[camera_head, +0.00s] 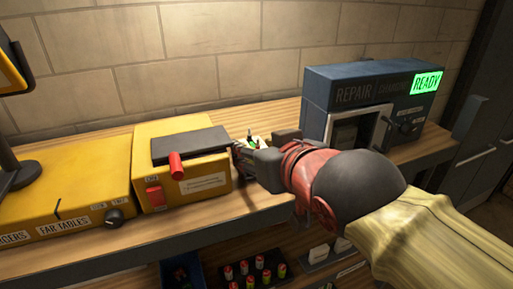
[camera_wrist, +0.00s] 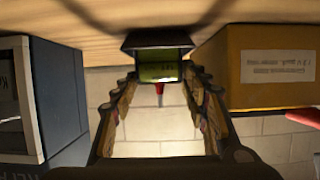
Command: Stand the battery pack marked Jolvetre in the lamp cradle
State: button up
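My gripper (camera_head: 262,157) is over the workbench, between a yellow box and a dark blue machine. In the wrist view my gripper (camera_wrist: 160,78) has its fingers apart, with wall visible between them. A dark holder-like object with a green face (camera_wrist: 158,72) lies at the fingertips; I cannot tell whether they touch it. In the head view small green and white parts (camera_head: 252,140) show just behind my gripper, mostly hidden by it. No Jolvetre marking is readable, and I cannot tell which thing is the lamp cradle.
The yellow box (camera_head: 208,175) has a dark top and red lever (camera_head: 176,165). The blue machine (camera_head: 333,88) reads REPAIR, with a green READY sign (camera_head: 426,82). A longer yellow unit (camera_head: 75,195) stands left. Several small red and green cells (camera_head: 262,268) stand on the shelf below.

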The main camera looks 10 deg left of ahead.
jog(key=shift+r, duration=0.25)
jog(key=b+v, duration=0.2)
jog(key=v, duration=1)
jog(key=shift+f, duration=0.15)
jog(key=shift+s, duration=0.1)
